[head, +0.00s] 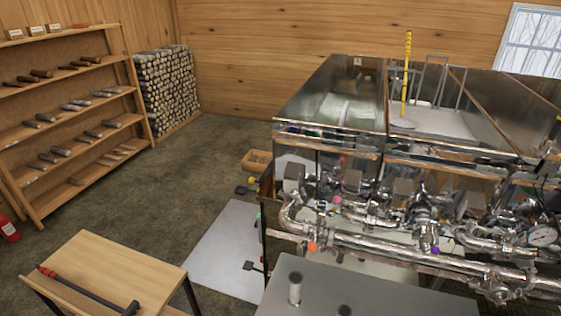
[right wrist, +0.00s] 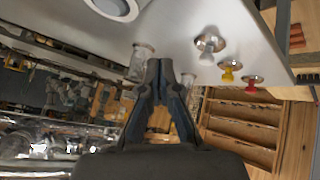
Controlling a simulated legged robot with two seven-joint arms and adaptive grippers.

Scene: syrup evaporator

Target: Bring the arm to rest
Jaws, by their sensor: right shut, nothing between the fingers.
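My right gripper (right wrist: 160,66) shows in the right wrist view, its two dark fingers brought together at the tips with nothing between them. Beyond the tips is the edge of a pale grey panel (right wrist: 185,30). A clear cylindrical piece (right wrist: 142,58) on that panel appears just left of the fingertips; I cannot tell whether they touch. Neither gripper shows in the head view, and my left gripper is in no view.
The evaporator's pipes (head: 400,245) and pans (head: 325,100) fill the right of the head view. A grey-topped stand (head: 380,295) is in front. A wooden table (head: 110,265) holds a red-handled tool (head: 90,290). Silver (right wrist: 210,43), yellow (right wrist: 229,68) and red (right wrist: 252,82) knobs sit on the panel.

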